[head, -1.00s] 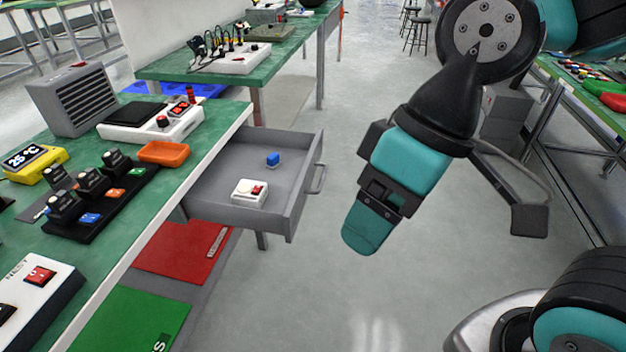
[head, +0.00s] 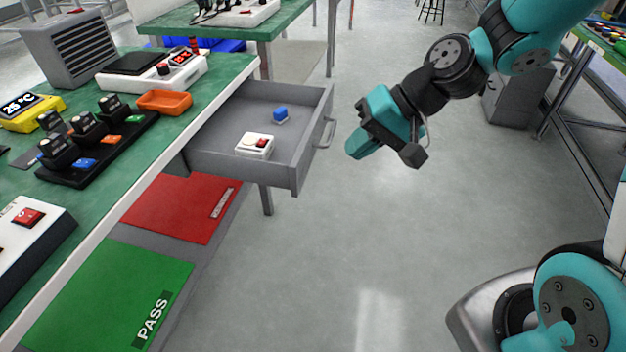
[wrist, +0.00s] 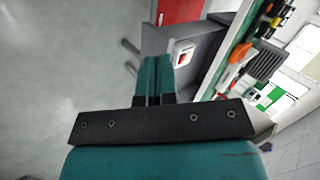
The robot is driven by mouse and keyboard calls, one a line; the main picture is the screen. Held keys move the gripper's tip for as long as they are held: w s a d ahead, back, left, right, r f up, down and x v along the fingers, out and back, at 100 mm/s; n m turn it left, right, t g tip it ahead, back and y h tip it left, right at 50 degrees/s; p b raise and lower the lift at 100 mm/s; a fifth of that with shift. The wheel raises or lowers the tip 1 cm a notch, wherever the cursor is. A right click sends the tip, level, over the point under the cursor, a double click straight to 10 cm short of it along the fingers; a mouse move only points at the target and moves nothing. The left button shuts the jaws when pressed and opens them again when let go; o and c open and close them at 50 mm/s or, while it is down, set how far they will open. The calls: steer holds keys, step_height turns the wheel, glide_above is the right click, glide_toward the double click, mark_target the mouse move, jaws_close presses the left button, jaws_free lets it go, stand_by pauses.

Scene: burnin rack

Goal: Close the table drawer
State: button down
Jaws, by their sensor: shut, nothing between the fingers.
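The table drawer (head: 240,168) is grey and stands pulled out from the green-topped table (head: 178,108). Inside it lie a white box with a red button (head: 254,146) and a small blue block (head: 281,113). Its bar handle (head: 326,132) is on the front panel. My gripper (head: 352,150) is shut and empty, to the right of the handle and apart from it in the head view. In the wrist view my shut fingers (wrist: 153,70) point toward the drawer (wrist: 165,38), whose front is partly hidden behind them.
On the table are an orange tray (head: 164,101), a black rack with several modules (head: 100,150) and a white device (head: 150,73). Red (head: 180,208) and green (head: 110,295) mats lie below the drawer. The floor right of the drawer is clear.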

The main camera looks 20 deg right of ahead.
steer(key=w+d+f+m+t+b, duration=0.2)
steer(key=w+d+f+m, duration=0.25)
steer(key=f, duration=0.25)
steer(key=b, duration=0.1)
glide_toward(302, 175)
steer(key=shift+y, duration=0.3)
steer(key=x, duration=0.4)
steer(key=d+f+x, duration=0.1)
steer(key=x, duration=0.1)
steer(key=shift+s+a, duration=0.1)
steer(key=shift+s, duration=0.1)
steer(key=shift+w+a, duration=0.25)
steer(key=shift+a, duration=0.15)
